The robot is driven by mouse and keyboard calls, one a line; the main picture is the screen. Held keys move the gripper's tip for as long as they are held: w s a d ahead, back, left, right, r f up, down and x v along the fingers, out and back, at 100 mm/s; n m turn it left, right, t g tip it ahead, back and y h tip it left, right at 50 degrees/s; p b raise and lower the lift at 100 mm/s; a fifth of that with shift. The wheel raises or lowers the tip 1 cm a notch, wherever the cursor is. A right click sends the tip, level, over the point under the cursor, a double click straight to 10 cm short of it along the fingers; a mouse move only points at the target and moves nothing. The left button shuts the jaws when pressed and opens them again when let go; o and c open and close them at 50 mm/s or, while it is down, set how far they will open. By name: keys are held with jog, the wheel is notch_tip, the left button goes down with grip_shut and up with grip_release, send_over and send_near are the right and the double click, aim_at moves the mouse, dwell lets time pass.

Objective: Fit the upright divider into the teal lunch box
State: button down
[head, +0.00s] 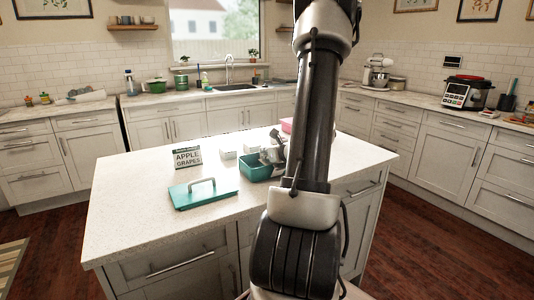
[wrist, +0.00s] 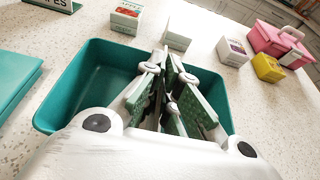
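The teal lunch box (head: 255,170) stands on the island, left of my arm in the head view. In the wrist view, the open lunch box (wrist: 85,88) spreads behind and to both sides of my gripper. My gripper (wrist: 170,62) reaches down over the box, its fingers close together near the middle. It also shows at the box's right end in the head view (head: 275,150). Thin upright surfaces show between the fingers, but I cannot tell whether one is the divider. The fingers hide the box's middle. The teal lid (head: 203,194) with a raised handle lies flat on the island.
A sign reading "APPLE GRAPES" (head: 187,158) stands behind the lid. Small cartons (wrist: 125,17) and (wrist: 232,51) stand beyond the box. A yellow box (wrist: 268,68) and a pink box (wrist: 275,42) are at the right. The island's left part is clear.

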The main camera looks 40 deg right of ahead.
jog(key=shift+f, duration=0.4)
jog(key=shift+r, duration=1.6)
jog(key=shift+f, duration=0.2)
dwell(0.5)
jog(key=shift+f, duration=0.3)
jog(key=shift+f, duration=1.05)
jog(key=c, duration=1.6)
grip_release()
jog(key=shift+o, duration=0.2)
